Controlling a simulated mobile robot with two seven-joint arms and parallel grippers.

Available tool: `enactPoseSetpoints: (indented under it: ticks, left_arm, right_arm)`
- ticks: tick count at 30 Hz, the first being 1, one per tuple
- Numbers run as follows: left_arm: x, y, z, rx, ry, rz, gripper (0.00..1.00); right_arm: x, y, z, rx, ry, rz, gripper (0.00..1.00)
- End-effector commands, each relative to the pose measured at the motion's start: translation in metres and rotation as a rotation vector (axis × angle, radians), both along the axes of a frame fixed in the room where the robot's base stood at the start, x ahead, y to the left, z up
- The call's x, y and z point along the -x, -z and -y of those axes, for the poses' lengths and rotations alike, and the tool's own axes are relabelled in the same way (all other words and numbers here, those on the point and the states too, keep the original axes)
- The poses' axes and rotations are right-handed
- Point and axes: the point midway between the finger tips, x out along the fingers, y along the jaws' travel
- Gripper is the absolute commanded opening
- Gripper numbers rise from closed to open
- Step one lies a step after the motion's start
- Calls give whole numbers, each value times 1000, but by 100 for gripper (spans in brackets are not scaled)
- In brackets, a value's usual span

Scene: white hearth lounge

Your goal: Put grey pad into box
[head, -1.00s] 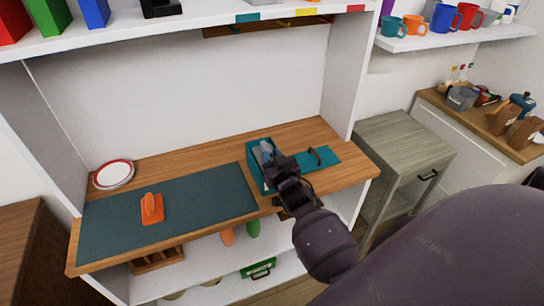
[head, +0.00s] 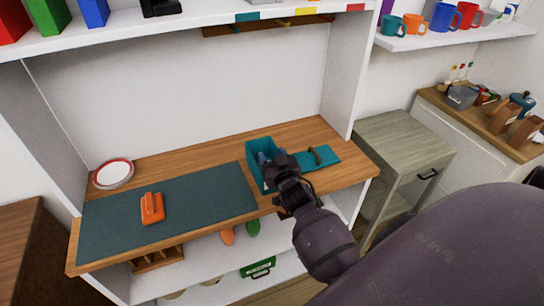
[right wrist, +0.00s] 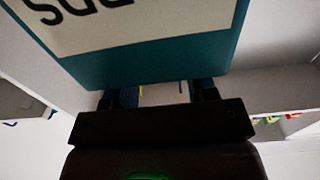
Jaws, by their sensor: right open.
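The teal box (head: 255,172) stands open on the wooden counter, at the right end of the dark mat. Its wall, with a pale label and dark upside-down letters, fills the top of the right wrist view (right wrist: 165,68). A grey-blue piece (head: 264,158), which looks like the grey pad, shows low inside the box beside my right fingertips; it is mostly hidden. My right gripper (head: 272,164) is open at the box, pointing into it from the front right. Whether the pad still touches a finger cannot be told. My left gripper is not in view.
A flat teal panel (head: 327,157) with a brown handle lies right of the box. An orange handled block (head: 152,208) rests on the dark mat (head: 205,203). A red-rimmed plate (head: 113,174) is at the back left. A shelf lies below the counter.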

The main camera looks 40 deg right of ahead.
Motion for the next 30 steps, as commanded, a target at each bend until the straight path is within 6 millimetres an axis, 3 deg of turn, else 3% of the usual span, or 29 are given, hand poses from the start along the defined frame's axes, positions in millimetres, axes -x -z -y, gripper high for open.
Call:
enactPoseSetpoints:
  ticks: [18,30]
  left_arm:
    - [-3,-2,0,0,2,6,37]
    - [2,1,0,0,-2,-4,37]
  right_arm:
    - [87,1,-21,-1,0,-1,52]
    - [103,0,-25,-1,0,0,52]
